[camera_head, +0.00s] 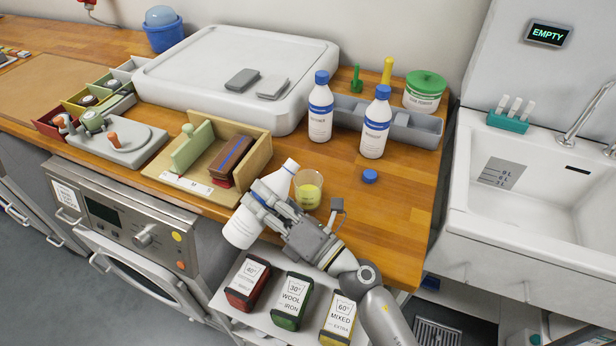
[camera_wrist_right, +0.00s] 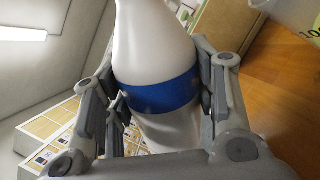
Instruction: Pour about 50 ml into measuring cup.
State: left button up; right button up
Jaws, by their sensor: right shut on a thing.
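My right gripper (camera_head: 277,207) is shut on a white bottle with a blue band (camera_head: 240,228) at the front edge of the wooden counter. The bottle is tilted, its open neck up and to the right, close to the measuring cup. In the right wrist view the fingers (camera_wrist_right: 160,95) clasp the bottle (camera_wrist_right: 150,45) around its blue band. The clear measuring cup (camera_head: 308,189) stands on the counter with yellowish content in its lower part; a corner of it shows in the wrist view (camera_wrist_right: 298,14). A blue cap (camera_head: 370,176) lies on the counter. My left gripper is out of view.
Two capped white bottles (camera_head: 320,112) (camera_head: 376,128) stand by a grey tray (camera_head: 415,131). A wooden holder (camera_head: 255,150) is left of the cup. Labelled boxes (camera_head: 292,302) sit on a shelf below.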

aim_at(279, 194)
jog(key=r+p, duration=0.1)
jog(key=r+n+p, duration=0.1)
jog(key=r+n, duration=0.1)
jog(key=shift+w+d+r+g+p, duration=0.1)
jog(key=shift+w+d+g+p, duration=0.2)
jog(key=shift+d+g+p, duration=0.1)
jog(key=shift+w+d+f+n+g+b, duration=0.15)
jog(key=shift+f+n+g+b, duration=0.25)
jog(key=shift+f+n+b, duration=0.45)
jog(key=n+p, duration=0.1)
jog(key=n, duration=0.1)
jog(key=r+n+p, duration=0.1)
jog(key=p, duration=0.1)
jog(key=shift+a+r+n+g, duration=0.15)
jog(key=shift+a+n+g, duration=0.05)
jog(key=shift+n+g, duration=0.15)
jog(key=n+p, duration=0.2)
jog(key=n, duration=0.1)
jog(key=shift+s+a+g, duration=0.15)
jog(key=shift+s+g, duration=0.15)
jog(key=shift+g, duration=0.05)
jog(key=shift+f+n+h+p, duration=0.3)
jog(key=shift+n, duration=0.6)
